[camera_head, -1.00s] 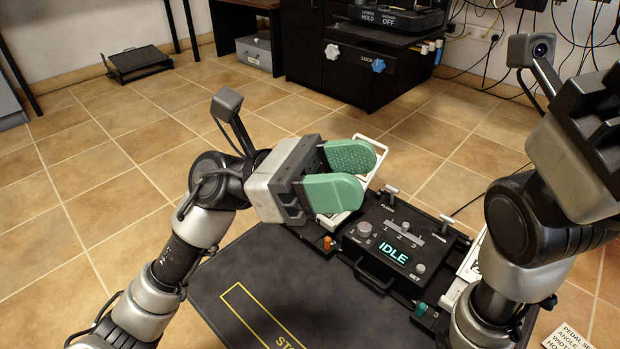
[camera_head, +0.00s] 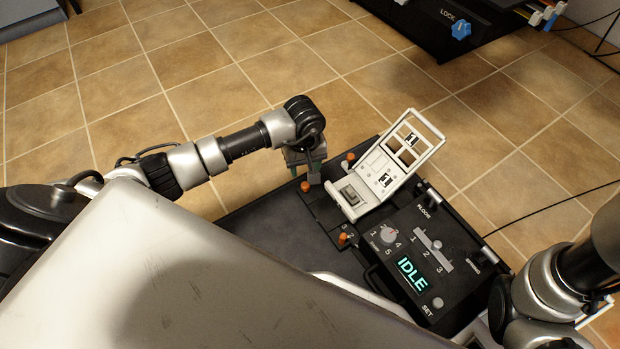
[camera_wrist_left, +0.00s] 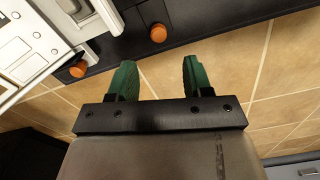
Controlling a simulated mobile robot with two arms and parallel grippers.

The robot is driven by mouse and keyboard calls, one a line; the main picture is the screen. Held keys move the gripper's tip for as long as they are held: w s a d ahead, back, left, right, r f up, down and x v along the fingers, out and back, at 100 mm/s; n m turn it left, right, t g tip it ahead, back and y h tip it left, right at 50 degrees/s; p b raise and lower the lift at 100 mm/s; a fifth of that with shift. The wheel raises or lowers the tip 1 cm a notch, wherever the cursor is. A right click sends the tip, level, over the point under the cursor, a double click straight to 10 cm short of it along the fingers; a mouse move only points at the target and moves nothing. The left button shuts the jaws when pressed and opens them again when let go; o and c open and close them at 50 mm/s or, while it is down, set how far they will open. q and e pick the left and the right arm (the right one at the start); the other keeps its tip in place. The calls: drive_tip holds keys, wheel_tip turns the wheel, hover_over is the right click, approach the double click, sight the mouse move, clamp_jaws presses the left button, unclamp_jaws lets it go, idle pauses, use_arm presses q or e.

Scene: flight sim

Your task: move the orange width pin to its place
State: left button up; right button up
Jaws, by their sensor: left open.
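Orange-topped pins sit on the black pedal unit (camera_head: 325,212). One orange pin (camera_head: 305,186) is at its left edge, right by my left gripper (camera_head: 307,172). A second orange pin (camera_head: 350,157) is beside the white pedal's base, and a third (camera_head: 342,239) is near the dial panel. I cannot tell which is the width pin. In the left wrist view my left gripper (camera_wrist_left: 158,68) is open and empty, green fingers apart. One orange pin (camera_wrist_left: 158,32) lies ahead, in line with the gap; another (camera_wrist_left: 78,70) is left of the fingers. My right gripper is out of view.
The white pedal plate (camera_head: 397,162) stands tilted up beside the pins. The control panel (camera_head: 415,255) reads IDLE, with a dial and slider. My right arm is at the lower right. Tiled floor (camera_head: 215,75) behind is clear.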

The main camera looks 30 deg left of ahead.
sight(306, 184)
use_arm(q)
wheel_tip(306, 184, down, 9)
drive_tip(key=b, duration=0.5)
drive_tip(key=shift+d+r, duration=0.1)
drive_tip(key=shift+r, duration=0.05)
clamp_jaws()
